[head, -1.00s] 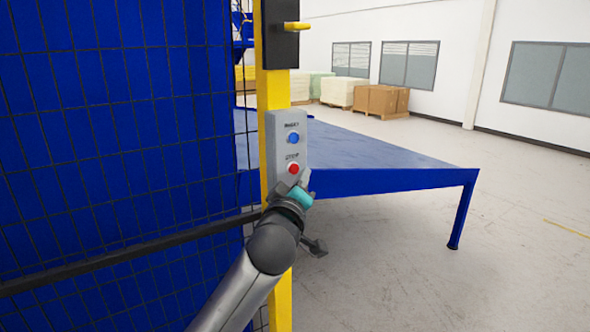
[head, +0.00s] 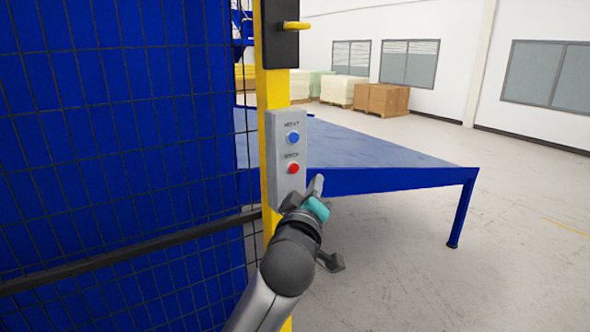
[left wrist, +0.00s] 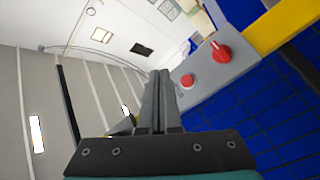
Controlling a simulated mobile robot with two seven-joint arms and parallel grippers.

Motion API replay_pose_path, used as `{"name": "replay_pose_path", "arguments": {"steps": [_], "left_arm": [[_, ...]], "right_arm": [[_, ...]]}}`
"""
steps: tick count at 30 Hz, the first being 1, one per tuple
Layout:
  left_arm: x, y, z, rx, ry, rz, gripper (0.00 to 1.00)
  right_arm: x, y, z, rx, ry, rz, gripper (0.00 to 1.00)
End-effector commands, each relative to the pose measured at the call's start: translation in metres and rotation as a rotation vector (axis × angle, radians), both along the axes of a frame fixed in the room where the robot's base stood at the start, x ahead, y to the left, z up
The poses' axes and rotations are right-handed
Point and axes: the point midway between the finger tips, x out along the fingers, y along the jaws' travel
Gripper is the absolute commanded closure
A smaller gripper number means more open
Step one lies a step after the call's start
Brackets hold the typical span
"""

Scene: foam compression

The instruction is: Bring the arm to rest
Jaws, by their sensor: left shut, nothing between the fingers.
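My left gripper (head: 316,187) is just below and right of the grey button box in the head view, apart from the buttons as far as I can tell. Its two fingers are closed together with nothing between them, as the left wrist view (left wrist: 157,78) shows. The grey button box (head: 275,160) is fixed to a yellow post and has a blue button (head: 293,138) above a red button (head: 293,168). In the left wrist view a red knob (left wrist: 221,52) and a second red button (left wrist: 187,81) show on the box, right of the fingers. My right gripper is not in view.
A blue panel behind black wire mesh (head: 110,130) fills the left. The yellow post (head: 272,90) carries a black box with a yellow handle (head: 297,25). A blue table (head: 390,180) stands behind the post. Cartons (head: 382,99) are at the back. The floor at right is clear.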

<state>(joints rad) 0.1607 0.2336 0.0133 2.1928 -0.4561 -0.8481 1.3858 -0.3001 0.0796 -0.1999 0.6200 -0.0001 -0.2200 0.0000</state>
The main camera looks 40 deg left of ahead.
Motion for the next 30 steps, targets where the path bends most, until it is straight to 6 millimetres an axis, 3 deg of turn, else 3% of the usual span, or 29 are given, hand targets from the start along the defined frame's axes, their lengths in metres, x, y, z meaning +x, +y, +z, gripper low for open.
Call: {"name": "replay_pose_path", "arguments": {"steps": [10, 14, 17, 22, 26, 30], "left_arm": [[0.001, 0.0, -0.003, 0.003, 0.006, -0.001, 1.0], [0.01, -0.003, -0.038, 0.033, 0.081, -0.015, 1.0], [0.02, -0.008, -0.098, 0.086, 0.205, -0.046, 1.0], [0.021, -0.023, -0.229, 0.2, 0.462, -0.134, 1.0], [0.004, -0.035, -0.327, 0.279, 0.642, -0.218, 1.0], [-0.032, -0.049, -0.428, 0.354, 0.822, -0.321, 1.0]], "right_arm": [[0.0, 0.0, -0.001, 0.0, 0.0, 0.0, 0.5], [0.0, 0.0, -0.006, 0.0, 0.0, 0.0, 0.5], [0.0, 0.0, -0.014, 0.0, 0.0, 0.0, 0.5], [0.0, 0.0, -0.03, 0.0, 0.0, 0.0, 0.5], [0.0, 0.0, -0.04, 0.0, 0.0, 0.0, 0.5], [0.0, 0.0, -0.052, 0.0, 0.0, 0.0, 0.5]]}}
